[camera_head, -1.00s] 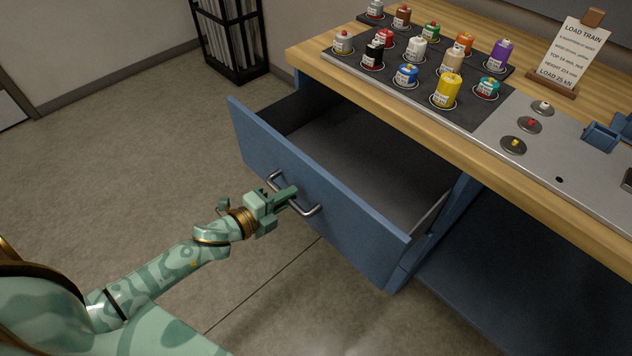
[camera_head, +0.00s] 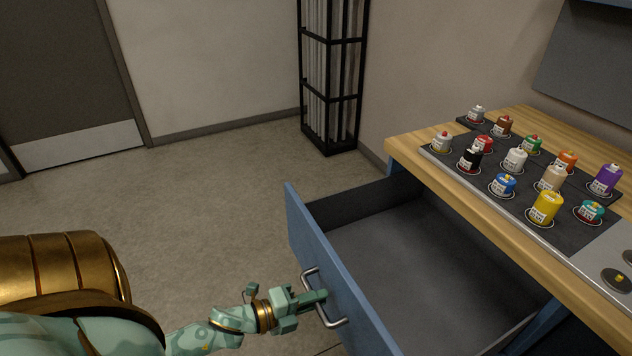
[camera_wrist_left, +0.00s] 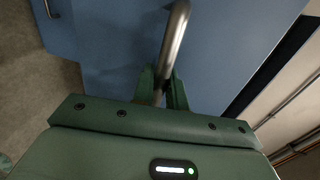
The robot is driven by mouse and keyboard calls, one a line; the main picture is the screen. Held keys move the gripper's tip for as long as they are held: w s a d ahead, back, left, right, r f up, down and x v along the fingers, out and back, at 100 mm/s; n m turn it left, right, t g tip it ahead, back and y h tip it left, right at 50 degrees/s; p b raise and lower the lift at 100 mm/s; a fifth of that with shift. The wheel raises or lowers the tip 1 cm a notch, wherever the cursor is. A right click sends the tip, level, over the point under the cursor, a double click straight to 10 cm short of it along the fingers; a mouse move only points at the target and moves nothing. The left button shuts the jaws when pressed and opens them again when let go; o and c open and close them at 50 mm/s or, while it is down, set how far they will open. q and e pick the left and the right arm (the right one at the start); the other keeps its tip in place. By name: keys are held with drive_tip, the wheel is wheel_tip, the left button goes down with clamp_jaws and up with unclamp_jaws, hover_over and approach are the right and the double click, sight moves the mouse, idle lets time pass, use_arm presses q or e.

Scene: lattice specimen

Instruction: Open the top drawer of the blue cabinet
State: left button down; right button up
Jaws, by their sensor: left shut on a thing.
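The blue cabinet's top drawer (camera_head: 330,268) stands far out from under the wooden worktop, and its grey inside (camera_head: 420,262) is empty where it shows. Its front carries a silver bar handle (camera_head: 335,322). My left gripper (camera_head: 318,297) is shut on this handle. In the left wrist view the handle (camera_wrist_left: 176,38) runs between the two green fingers (camera_wrist_left: 161,90), against the blue drawer front (camera_wrist_left: 110,50). My right gripper is in no view.
A black rack (camera_head: 333,80) stands by the wall. The floor (camera_head: 210,215) left of the drawer is clear.

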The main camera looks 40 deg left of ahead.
use_arm(q)
drive_tip(key=c, duration=1.5)
unclamp_jaws()
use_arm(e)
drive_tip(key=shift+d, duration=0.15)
